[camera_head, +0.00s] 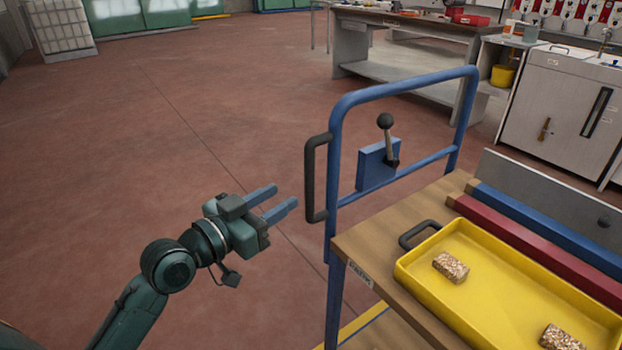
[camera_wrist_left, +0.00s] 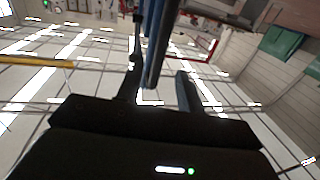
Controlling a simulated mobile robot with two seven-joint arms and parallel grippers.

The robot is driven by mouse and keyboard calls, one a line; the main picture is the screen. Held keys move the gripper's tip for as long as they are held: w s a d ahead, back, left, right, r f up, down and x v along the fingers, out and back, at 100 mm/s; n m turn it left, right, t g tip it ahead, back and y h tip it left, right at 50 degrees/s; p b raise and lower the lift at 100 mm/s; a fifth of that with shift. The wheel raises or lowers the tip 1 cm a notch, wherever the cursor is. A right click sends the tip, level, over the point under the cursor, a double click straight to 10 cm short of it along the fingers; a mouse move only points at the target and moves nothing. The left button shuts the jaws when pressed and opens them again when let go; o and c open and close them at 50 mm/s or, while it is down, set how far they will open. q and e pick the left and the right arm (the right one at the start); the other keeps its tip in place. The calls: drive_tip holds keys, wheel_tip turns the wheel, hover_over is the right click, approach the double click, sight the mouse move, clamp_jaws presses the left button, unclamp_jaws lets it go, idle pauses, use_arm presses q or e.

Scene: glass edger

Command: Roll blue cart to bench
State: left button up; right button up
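The blue cart (camera_head: 340,110) has a blue tube frame, a wooden top and a black grip handle (camera_head: 312,178) on its left upright. A lever with a black ball knob (camera_head: 386,122) stands on a blue plate on the frame. My left gripper (camera_head: 286,197) is open and empty, its two fingers pointing at the black handle with a small gap. In the left wrist view, a blue tube (camera_wrist_left: 154,45) shows ahead of the fingers. A bench (camera_head: 410,20) with a wooden top stands at the back right. My right gripper is not in view.
A yellow tray (camera_head: 440,290) with speckled blocks (camera_head: 451,267) lies on the cart top, beside red (camera_head: 540,245) and blue bars. White cabinets (camera_head: 560,100) and a yellow bucket (camera_head: 503,76) stand at the right. The red floor (camera_head: 170,120) at the left is clear.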

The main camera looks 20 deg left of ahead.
sight(306, 182)
use_arm(q)
drive_tip(key=x, duration=0.9)
drive_tip(key=shift+c, duration=0.5)
drive_tip(key=shift+a, duration=0.1)
clamp_jaws()
